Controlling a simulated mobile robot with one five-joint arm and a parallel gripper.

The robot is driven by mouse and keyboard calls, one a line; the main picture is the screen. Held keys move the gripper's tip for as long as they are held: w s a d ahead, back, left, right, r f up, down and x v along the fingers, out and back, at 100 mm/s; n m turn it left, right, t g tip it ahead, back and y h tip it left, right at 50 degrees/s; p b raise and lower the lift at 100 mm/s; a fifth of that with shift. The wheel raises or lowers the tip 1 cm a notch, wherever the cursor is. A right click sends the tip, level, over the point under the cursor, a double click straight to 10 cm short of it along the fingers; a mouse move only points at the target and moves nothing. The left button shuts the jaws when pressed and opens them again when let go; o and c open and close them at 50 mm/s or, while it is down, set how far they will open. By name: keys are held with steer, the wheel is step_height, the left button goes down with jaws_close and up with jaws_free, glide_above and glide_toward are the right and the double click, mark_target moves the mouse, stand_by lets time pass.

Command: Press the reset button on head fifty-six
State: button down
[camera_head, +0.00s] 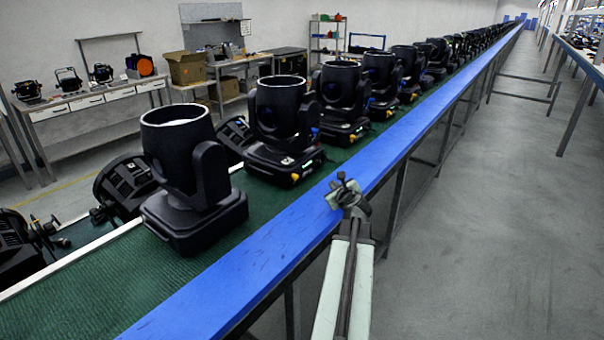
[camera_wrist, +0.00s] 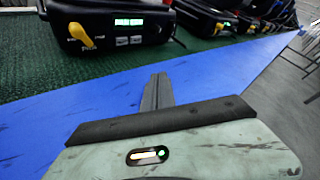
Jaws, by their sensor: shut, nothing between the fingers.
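Black moving-head lamps stand in a long row on the green belt. In the head view the nearest is a large lamp (camera_head: 185,165), and the second lamp (camera_head: 280,120) stands behind it, left of my gripper. In the wrist view a black lamp base (camera_wrist: 105,22) shows a lit green display (camera_wrist: 129,21), a yellow part (camera_wrist: 80,35) and two small pale buttons (camera_wrist: 129,41). I cannot read a head number or tell which is the reset button. My gripper (camera_head: 343,186) is shut and empty above the blue rail, apart from the lamps; its fingers (camera_wrist: 157,92) point toward the base.
A blue rail (camera_head: 260,265) edges the green belt (camera_head: 105,295). More bases (camera_wrist: 213,14) follow to the right in the wrist view. Black fixtures (camera_head: 125,188) lie along the far side. The grey floor (camera_head: 490,230) on the right is clear up to another bench.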

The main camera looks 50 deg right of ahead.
mark_target(314, 187)
steer(key=shift+w, duration=4.3)
steer(key=shift+w, duration=0.4)
steer(key=shift+w, duration=0.35)
steer(key=shift+s, duration=0.75)
